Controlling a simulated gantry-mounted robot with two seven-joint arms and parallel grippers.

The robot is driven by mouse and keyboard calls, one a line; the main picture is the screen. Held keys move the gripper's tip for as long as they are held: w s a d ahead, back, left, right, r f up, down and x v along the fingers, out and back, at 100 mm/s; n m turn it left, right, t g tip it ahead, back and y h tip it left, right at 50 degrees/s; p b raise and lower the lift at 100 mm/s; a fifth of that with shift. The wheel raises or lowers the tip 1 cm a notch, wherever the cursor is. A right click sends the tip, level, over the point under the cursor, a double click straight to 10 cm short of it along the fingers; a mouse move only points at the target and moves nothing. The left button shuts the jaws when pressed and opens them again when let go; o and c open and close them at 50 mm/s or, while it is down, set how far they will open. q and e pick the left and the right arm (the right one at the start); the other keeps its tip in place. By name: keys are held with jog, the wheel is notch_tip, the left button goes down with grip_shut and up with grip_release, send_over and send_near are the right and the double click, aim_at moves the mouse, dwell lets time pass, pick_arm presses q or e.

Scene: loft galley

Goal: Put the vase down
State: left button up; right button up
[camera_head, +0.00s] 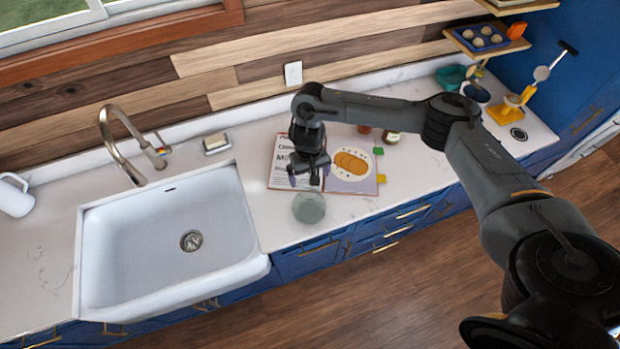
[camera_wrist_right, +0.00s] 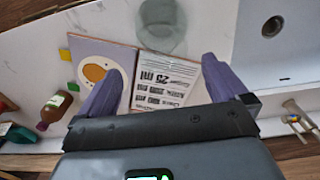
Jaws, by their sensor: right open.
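The vase (camera_head: 309,208) is a grey-green, see-through round vessel. It appears to stand on the white counter at the near edge of an open book (camera_head: 355,187). In the right wrist view the vase (camera_wrist_right: 162,22) lies beyond the fingertips, partly cut off by the top edge. My right gripper (camera_head: 308,178) is over the book, just behind the vase. Its purple fingers (camera_wrist_right: 162,68) are spread wide with nothing between them, and they look clear of the vase. My left gripper is out of view.
A white sink (camera_head: 100,270) with a tall faucet (camera_head: 122,150) is left of the vase. A soap dish (camera_head: 216,143) sits behind the sink. A brown bottle (camera_wrist_right: 55,107) stands beside the book. The counter's front edge is close to the vase.

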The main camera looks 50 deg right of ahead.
jog(key=s+a+n+t+y, duration=0.3)
jog(key=a+n, duration=0.2)
jog(key=a, duration=1.1)
jog(key=s+a+n+t+y, duration=0.25)
jog(key=a+n, duration=0.25)
jog(key=a, duration=1.1)
jog(key=s+d+r+m+h, duration=0.2)
jog(key=s+d+h, duration=0.2)
jog(key=s+d, duration=0.8)
jog(key=shift+d+m+g+h, duration=0.3)
jog(key=shift+d+g+h, duration=0.05)
jog(key=shift+d, duration=0.85)
jog(key=shift+g, duration=0.6)
jog(key=s+d, duration=0.1)
jog(key=s, duration=0.1)
jog(key=s+d, duration=0.1)
jog(key=d, duration=0.1)
jog(key=shift+s+f, duration=0.2)
jog(key=shift+s, duration=0.15)
jog(key=c, duration=1.2)
